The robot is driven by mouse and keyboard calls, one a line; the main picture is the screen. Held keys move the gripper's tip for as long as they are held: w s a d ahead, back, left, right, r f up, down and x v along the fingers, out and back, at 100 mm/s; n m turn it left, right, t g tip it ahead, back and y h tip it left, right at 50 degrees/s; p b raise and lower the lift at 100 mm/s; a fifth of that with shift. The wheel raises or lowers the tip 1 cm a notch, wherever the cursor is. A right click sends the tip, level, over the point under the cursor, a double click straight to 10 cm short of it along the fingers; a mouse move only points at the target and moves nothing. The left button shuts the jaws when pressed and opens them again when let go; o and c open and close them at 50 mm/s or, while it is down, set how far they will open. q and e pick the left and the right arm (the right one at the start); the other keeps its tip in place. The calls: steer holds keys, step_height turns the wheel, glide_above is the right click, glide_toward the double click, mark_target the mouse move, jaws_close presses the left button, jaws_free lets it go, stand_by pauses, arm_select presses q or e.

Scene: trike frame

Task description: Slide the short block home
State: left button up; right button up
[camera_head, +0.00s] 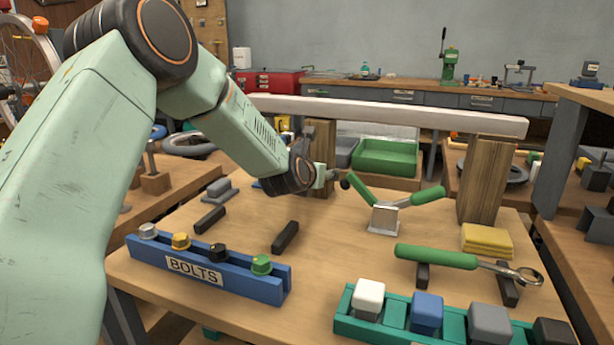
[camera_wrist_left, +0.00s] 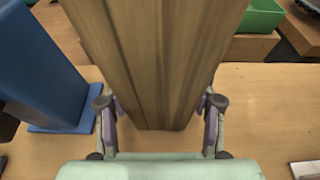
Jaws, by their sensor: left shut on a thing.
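A wooden block (camera_head: 319,153) stands upright under the left part of a long pale beam (camera_head: 390,112). My left gripper (camera_head: 328,176) reaches it from the left and is shut on it. In the left wrist view the block (camera_wrist_left: 160,65) stands between the two fingers (camera_wrist_left: 161,112), its lower end near the tabletop. A second wooden block (camera_head: 485,180) stands upright under the beam's right end. My arm hides part of the beam's left side and the area behind it. My right gripper is not in view.
A blue upright with a foot (camera_wrist_left: 45,70) stands left of the gripped block.

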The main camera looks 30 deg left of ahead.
arm_select(q)
steer(key=o, duration=1.3)
steer(key=shift+o, duration=0.2)
steer(key=shift+f, duration=0.1)
steer(key=shift+s, duration=0.1)
steer(key=v, duration=1.2)
steer(key=x, duration=1.2)
steer(key=shift+w, duration=0.2)
steer(key=shift+s, duration=0.1)
